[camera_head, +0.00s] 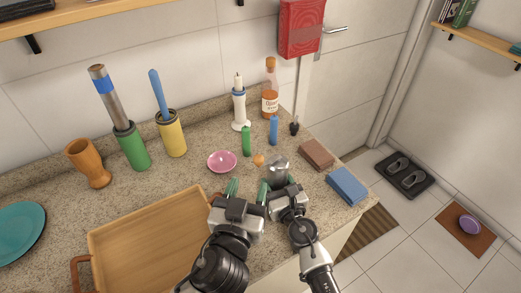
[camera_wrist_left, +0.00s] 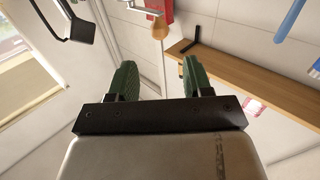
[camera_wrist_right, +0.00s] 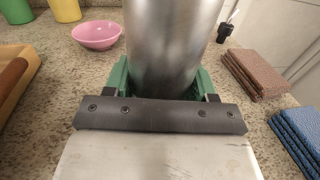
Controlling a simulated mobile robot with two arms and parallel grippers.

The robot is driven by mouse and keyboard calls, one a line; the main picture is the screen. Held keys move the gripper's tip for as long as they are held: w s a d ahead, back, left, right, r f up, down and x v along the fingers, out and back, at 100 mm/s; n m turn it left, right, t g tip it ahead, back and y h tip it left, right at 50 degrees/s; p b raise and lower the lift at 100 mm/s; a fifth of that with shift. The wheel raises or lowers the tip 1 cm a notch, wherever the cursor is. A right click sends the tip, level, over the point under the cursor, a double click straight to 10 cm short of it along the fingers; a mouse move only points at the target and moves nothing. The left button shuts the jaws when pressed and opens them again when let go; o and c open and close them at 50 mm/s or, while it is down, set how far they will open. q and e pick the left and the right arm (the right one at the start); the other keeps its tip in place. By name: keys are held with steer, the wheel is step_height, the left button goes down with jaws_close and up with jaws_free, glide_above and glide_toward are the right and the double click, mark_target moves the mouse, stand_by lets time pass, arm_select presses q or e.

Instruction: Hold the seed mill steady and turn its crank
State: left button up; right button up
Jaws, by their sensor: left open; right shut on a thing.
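The seed mill (camera_head: 278,167) is a shiny metal cylinder near the counter's front edge. Its round orange-brown crank knob (camera_head: 258,160) is on its left side. My right gripper (camera_head: 277,187) is shut around the mill body; the right wrist view shows the steel cylinder (camera_wrist_right: 172,45) upright between green fingers. My left gripper (camera_head: 232,187) is open and empty, left of the right gripper and below the knob in the head view. In the left wrist view the wooden knob (camera_wrist_left: 159,30) is ahead of the open fingers (camera_wrist_left: 157,78), apart from them. The mill's base is hidden.
A pink bowl (camera_head: 222,161), green bottle (camera_head: 246,141) and blue bottle (camera_head: 273,130) stand behind the mill. A wooden tray (camera_head: 150,240) lies left of my grippers.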

mark_target(259, 154)
arm_select(q)
steer(key=w, duration=0.3)
steer(key=w+d, duration=0.1)
steer(key=w, duration=0.7)
steer(key=shift+d, duration=0.3)
steer(key=c, duration=0.9)
steer(key=shift+w+h, duration=0.1)
steer(key=shift+h, duration=0.2)
